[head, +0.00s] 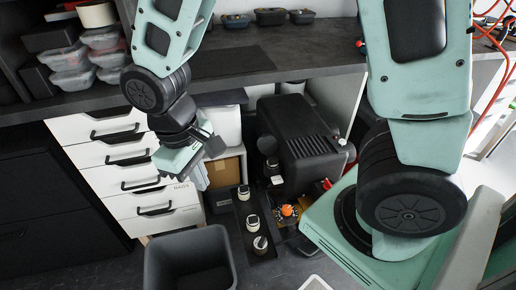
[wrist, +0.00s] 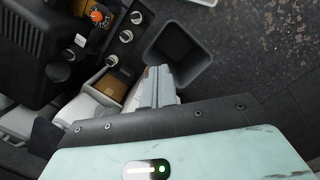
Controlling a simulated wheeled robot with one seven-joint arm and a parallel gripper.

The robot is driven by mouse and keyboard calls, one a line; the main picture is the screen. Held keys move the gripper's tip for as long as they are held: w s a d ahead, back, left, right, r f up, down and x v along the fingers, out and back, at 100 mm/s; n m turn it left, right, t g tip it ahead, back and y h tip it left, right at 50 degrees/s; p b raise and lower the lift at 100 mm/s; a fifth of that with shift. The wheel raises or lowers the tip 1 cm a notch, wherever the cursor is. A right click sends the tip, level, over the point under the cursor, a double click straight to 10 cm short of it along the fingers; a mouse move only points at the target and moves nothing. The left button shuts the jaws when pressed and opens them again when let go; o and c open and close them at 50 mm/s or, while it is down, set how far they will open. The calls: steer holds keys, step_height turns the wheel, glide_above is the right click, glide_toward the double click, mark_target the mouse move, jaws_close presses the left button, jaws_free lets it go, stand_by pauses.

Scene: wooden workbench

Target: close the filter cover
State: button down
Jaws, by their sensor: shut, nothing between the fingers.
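A black machine (head: 308,140) with a ribbed housing stands under the bench, right of centre in the head view. Its dark housing also shows at the upper left of the wrist view (wrist: 25,45). I cannot tell which part is the filter cover, or whether it stands open. An orange knob (head: 288,210) sits low beside the machine; it also shows in the wrist view (wrist: 97,16). My gripper (head: 201,182) is shut and empty, left of the machine and apart from it, in front of the white drawers. Its closed fingers (wrist: 158,76) show in the wrist view.
A dark open bin (head: 188,262) stands on the floor below my gripper. A cardboard box (head: 224,170) and a dark strip with several pale-topped round parts (head: 252,220) lie between gripper and machine. White drawers (head: 132,165) are at left. The bench top (head: 300,55) overhangs behind.

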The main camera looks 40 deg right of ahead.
steer(key=w+d+f+m+h+b, duration=0.1)
steer(key=w+d+f+h+b, duration=0.1)
steer(key=w+d+f, duration=0.35)
steer(key=w+d+f+m+h+b, duration=0.1)
steer(key=w+d+f+b, duration=0.15)
steer(key=f, duration=0.55)
steer(key=t+h+b, duration=0.2)
steer(key=h+b, duration=0.5)
steer(key=h, duration=0.2)
glide_toward(266, 143)
step_height(266, 143, down, 3)
steer(key=w+a, duration=0.1)
steer(key=a, duration=0.2)
steer(key=w+d+n+t+h+b, duration=0.2)
steer(key=w+d, duration=0.1)
steer(key=w, duration=0.2)
steer(key=s+d, duration=0.1)
steer(key=d, duration=0.6)
steer(key=shift+d+f, duration=0.35)
steer(key=shift+s+a, duration=0.1)
